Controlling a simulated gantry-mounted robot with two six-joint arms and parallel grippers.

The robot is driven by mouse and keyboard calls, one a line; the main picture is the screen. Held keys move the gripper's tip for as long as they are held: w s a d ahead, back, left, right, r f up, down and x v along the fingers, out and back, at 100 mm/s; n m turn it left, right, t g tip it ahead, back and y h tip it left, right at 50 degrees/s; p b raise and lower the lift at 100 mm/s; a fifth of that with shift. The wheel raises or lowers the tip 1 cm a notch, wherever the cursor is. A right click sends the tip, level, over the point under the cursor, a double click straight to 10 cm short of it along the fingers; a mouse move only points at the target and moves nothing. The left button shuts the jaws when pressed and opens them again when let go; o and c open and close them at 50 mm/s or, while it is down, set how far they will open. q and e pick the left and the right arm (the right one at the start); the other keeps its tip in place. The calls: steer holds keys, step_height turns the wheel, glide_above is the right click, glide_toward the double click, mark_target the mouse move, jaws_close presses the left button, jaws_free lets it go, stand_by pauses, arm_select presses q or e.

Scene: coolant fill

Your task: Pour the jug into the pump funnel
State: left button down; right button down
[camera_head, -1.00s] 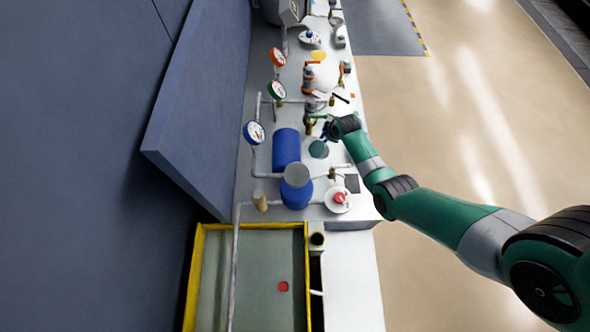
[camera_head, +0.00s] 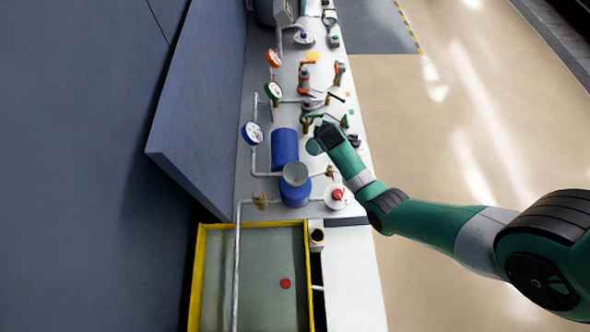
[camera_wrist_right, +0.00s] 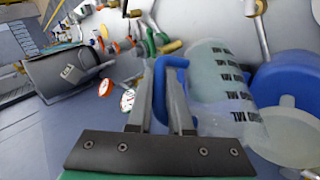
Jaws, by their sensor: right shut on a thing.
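The jug (camera_wrist_right: 212,72) is pale and translucent with dark mL markings and a blue handle. My right gripper (camera_wrist_right: 165,78) is shut on the blue handle in the right wrist view. In the head view the jug (camera_head: 313,147) is a small teal shape, partly hidden by my right gripper (camera_head: 320,127). The grey pump funnel (camera_head: 295,173) sits on top of the blue pump (camera_head: 294,192), nearer the camera and left of the jug. In the wrist view the funnel (camera_wrist_right: 290,132) appears right of the jug. My left gripper is not in view.
A blue motor cylinder (camera_head: 285,147) lies behind the funnel. Gauges (camera_head: 253,133) and pipes line the left side of the bench. A red-knobbed valve (camera_head: 337,195) stands right of the pump. A yellow-rimmed tray (camera_head: 308,265) is in front. The bench's front right (camera_head: 352,270) is clear.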

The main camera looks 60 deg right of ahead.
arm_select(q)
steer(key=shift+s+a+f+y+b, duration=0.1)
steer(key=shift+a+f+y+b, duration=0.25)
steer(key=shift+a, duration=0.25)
arm_select(e)
steer(key=shift+w+a+r+h, duration=0.1)
steer(key=shift+a+r+h, duration=0.2)
steer(key=shift+r+h, duration=0.25)
steer(key=shift+a+r+h, duration=0.3)
steer(key=shift+r+h, duration=0.15)
steer(key=shift+r, duration=0.2)
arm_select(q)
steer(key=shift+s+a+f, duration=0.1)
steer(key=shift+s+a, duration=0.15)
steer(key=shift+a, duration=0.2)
arm_select(e)
steer(key=shift+w+a+r+n+h, duration=0.1)
steer(key=shift+a+r+n+h, duration=0.3)
steer(key=shift+a+r+h, duration=0.35)
stand_by(0.5)
